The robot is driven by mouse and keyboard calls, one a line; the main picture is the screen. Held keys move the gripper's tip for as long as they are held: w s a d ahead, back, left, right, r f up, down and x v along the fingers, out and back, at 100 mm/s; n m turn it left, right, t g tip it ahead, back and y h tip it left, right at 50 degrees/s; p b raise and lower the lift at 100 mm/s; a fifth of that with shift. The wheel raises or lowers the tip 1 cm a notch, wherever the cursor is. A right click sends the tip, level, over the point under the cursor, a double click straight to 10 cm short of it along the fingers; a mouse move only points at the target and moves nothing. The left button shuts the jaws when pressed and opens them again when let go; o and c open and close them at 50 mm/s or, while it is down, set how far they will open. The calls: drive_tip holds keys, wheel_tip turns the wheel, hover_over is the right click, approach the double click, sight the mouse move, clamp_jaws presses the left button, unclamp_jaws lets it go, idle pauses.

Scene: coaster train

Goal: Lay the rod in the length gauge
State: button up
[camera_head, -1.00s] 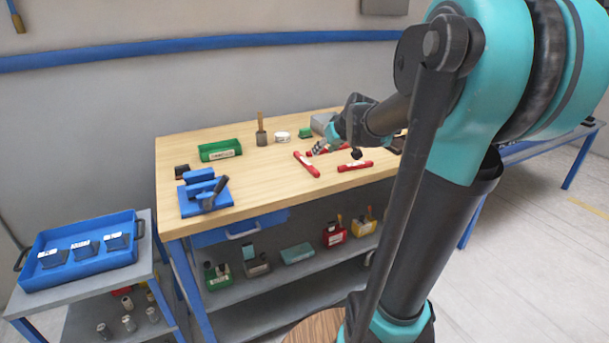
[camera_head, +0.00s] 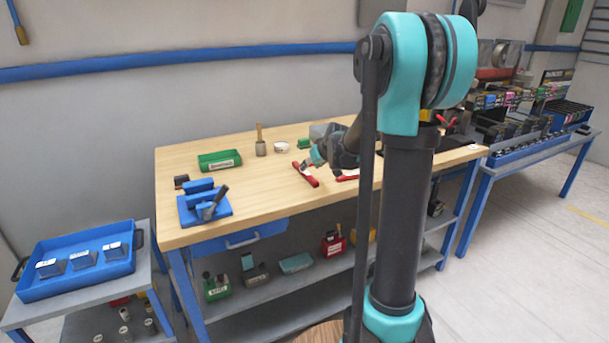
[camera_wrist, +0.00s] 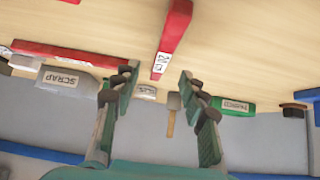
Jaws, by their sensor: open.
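Red bars with white labels, apparently length gauges, lie on the wooden bench. In the head view, one red bar (camera_head: 306,177) lies just below my gripper (camera_head: 312,160), and another red bar (camera_head: 346,178) is partly behind my arm. In the wrist view, my gripper (camera_wrist: 158,74) is open and empty. The labelled end of a red bar (camera_wrist: 174,38) appears between its fingertips; I cannot tell the height gap. Another red bar (camera_wrist: 70,53) lies to the left. I cannot make out a rod in either view.
A grey SCRAP box (camera_wrist: 68,80) is close on the left in the wrist view. A green bin (camera_head: 219,160), a wooden-handled tool (camera_head: 260,145) and a blue fixture (camera_head: 204,200) stand on the bench (camera_head: 255,200). Bare wood lies between fixture and bars.

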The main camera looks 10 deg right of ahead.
sight(306, 172)
drive_tip(key=shift+x, duration=2.8)
drive_tip(key=shift+a, duration=0.15)
drive_tip(key=shift+r, duration=0.1)
clamp_jaws()
